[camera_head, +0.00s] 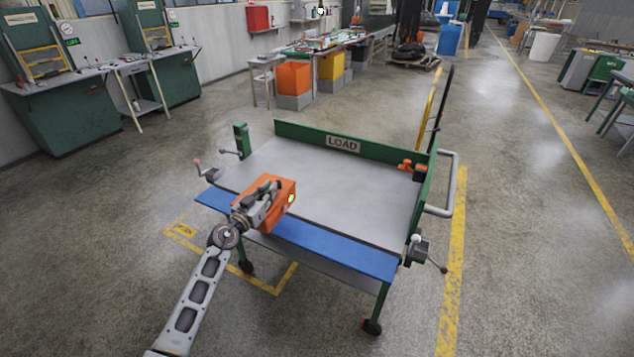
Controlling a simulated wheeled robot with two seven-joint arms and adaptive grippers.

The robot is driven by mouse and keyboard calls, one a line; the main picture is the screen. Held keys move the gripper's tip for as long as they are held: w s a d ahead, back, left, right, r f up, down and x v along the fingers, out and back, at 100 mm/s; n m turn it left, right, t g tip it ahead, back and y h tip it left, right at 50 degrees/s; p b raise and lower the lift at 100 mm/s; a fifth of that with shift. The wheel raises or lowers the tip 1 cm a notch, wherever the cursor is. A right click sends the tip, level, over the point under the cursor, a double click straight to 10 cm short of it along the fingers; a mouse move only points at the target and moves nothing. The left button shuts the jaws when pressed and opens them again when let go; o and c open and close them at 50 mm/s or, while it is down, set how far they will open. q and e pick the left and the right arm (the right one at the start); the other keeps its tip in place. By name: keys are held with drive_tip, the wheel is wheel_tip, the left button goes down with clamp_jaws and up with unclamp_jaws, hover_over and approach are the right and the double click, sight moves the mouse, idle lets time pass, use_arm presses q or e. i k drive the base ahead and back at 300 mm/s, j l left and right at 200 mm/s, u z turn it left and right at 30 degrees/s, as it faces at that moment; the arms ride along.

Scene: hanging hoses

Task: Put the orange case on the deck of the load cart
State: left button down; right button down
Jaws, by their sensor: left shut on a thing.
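The load cart has a grey deck (335,187), a green back wall with a "LOAD" sign (343,144) and a blue strip (300,232) along its front edge. The orange case (282,193) is at the front left of the deck, partly over the blue strip. My left gripper (262,202) is shut on the case from the near left side and covers part of it. I cannot tell whether the case touches the deck or is held just above it. My right gripper is not in view.
The rest of the deck is clear. An orange clamp-like part (411,167) sits at its right edge, by a grey side handle (450,190). Green machines (62,115) stand at the left. An orange bin (293,78) and a long workbench (330,42) stand behind the cart.

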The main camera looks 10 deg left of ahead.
sight(306, 186)
drive_tip(key=i+l, duration=0.25)
drive_tip(key=i, duration=0.2)
drive_tip(key=i+l, duration=0.25)
drive_tip(key=i, duration=0.2)
